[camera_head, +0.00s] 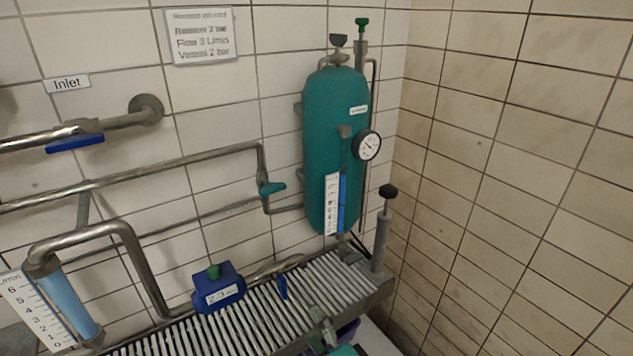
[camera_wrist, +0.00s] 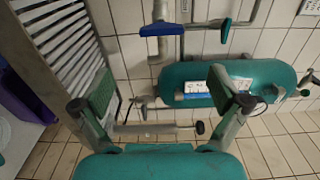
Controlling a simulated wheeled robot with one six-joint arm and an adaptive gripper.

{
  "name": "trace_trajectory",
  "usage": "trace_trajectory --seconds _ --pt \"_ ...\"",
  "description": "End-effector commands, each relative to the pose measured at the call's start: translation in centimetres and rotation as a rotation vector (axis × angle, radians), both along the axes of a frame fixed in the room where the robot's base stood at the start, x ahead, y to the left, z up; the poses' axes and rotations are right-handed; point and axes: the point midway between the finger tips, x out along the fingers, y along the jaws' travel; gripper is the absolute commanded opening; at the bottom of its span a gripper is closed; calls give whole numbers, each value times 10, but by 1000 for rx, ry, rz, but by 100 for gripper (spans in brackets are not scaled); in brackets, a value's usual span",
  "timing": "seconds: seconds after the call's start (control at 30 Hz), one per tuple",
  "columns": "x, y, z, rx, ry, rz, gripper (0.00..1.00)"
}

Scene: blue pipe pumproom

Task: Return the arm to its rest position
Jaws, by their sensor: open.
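My gripper (camera_wrist: 164,94) shows in the wrist view with its two green-padded fingers spread wide apart. Nothing is held between them. Behind the fingers, the teal vessel (camera_wrist: 265,74) lies across the wrist picture, which is turned on its side. The right finger overlaps part of the vessel in that picture; I cannot tell the distance between them. My arm's full posture does not show in either view.
The vessel (camera_head: 335,110) with its gauge (camera_head: 367,146) stands by the tiled corner. A slatted grate (camera_head: 262,318) runs below it, carrying a blue box (camera_head: 217,284). A black-knobbed post (camera_head: 382,240) rises at the grate's right end. Pipes (camera_head: 170,166) line the left wall.

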Motion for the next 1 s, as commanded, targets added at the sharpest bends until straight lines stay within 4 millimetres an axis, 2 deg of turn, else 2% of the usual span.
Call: trace_trajectory --seconds 0.17,0.3,0.5,0.73,1.0 --pt "-25 -24 -29 -90 -9 -65 98" --pt "-62 -56 -60 -232 -31 -146 98" --pt "-121 -98 -91 -456 -64 -240 98" --pt "-195 -139 -108 -728 -99 -308 98" --pt "-281 -172 -104 -1056 -145 -331 98"
